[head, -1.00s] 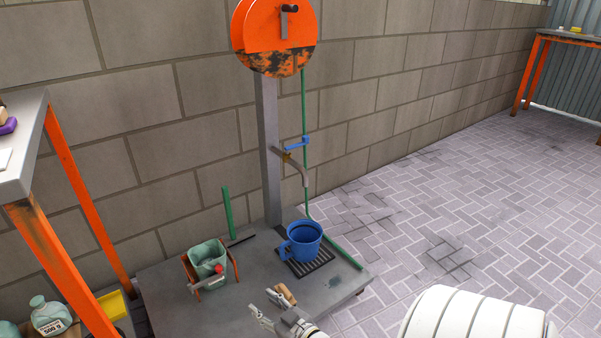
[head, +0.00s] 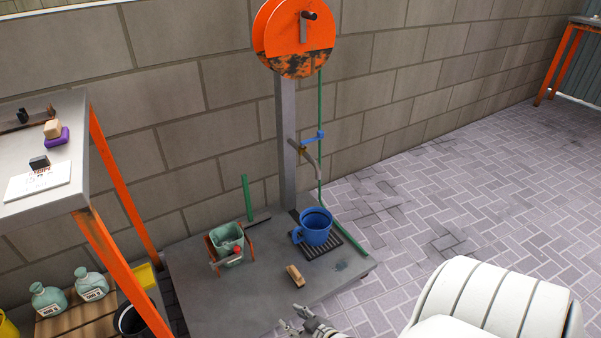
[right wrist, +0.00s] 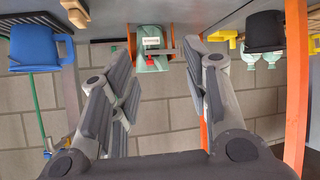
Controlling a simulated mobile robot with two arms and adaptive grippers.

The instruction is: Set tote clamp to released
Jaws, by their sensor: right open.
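A teal tote (head: 225,236) sits on the grey platform, held in a brown-orange clamp frame (head: 249,238). A clamp bar with a red knob (head: 237,251) crosses the tote's front. The tote also shows in the right wrist view (right wrist: 152,62), top centre, with the red knob at its lower front. My right gripper (head: 291,318) is open and empty at the platform's front edge, below and right of the tote, apart from it. Its spread fingers (right wrist: 160,95) frame the tote in the right wrist view. My left gripper is not in view.
A blue mug (head: 316,227) stands on a black drain grate (head: 325,248) under a tap. A tan-topped brush or block (head: 295,276) lies between my gripper and the mug. An orange-legged table (head: 102,240) stands left, with bottles (head: 91,284) below. Paved floor right is clear.

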